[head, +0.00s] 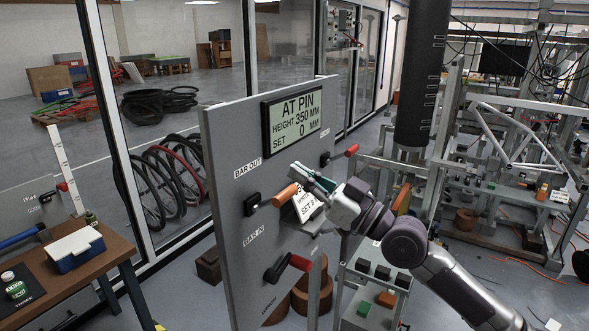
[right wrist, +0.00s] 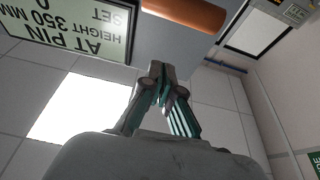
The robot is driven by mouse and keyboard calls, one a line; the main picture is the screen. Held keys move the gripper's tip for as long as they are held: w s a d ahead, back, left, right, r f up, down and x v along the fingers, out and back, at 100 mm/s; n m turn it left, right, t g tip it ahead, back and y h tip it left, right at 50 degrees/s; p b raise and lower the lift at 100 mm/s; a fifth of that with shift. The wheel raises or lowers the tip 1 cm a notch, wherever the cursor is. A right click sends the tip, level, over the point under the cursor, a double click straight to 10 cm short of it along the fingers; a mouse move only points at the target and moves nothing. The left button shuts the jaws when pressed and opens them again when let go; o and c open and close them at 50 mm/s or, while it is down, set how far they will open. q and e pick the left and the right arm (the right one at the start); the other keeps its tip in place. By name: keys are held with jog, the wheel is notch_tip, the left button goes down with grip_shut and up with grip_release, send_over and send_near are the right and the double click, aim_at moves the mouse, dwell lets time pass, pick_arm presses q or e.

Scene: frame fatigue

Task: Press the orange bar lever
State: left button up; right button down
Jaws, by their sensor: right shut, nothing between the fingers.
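The orange bar lever (head: 286,195) sticks out from the grey panel (head: 225,190), between the labels BAR OUT and BAR IN. It also shows at the top of the right wrist view (right wrist: 185,14). My right gripper (head: 294,169) is shut and empty. Its fingertips are just above and to the right of the lever in the head view, apart from it as far as I can tell. The display (head: 293,120) on the panel reads AT PIN, HEIGHT 350 MM, SET 0 MM. My left gripper is out of view.
A red-handled lever (head: 300,262) sits lower on the panel, and another red handle (head: 351,150) is at its upper right. A white card (head: 307,204) is partly hidden behind my gripper. A wooden bench (head: 70,270) stands at left, and a metal frame rig (head: 500,150) at right.

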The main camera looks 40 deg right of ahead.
aim_at(294, 190)
jog(key=f, duration=0.1)
jog(key=w+f+b, duration=0.1)
jog(key=shift+w+a+f, duration=0.3)
jog(key=shift+a+f, duration=0.05)
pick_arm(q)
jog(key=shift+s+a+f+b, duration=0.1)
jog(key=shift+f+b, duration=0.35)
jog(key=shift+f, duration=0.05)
pick_arm(e)
jog(key=shift+f, duration=0.4)
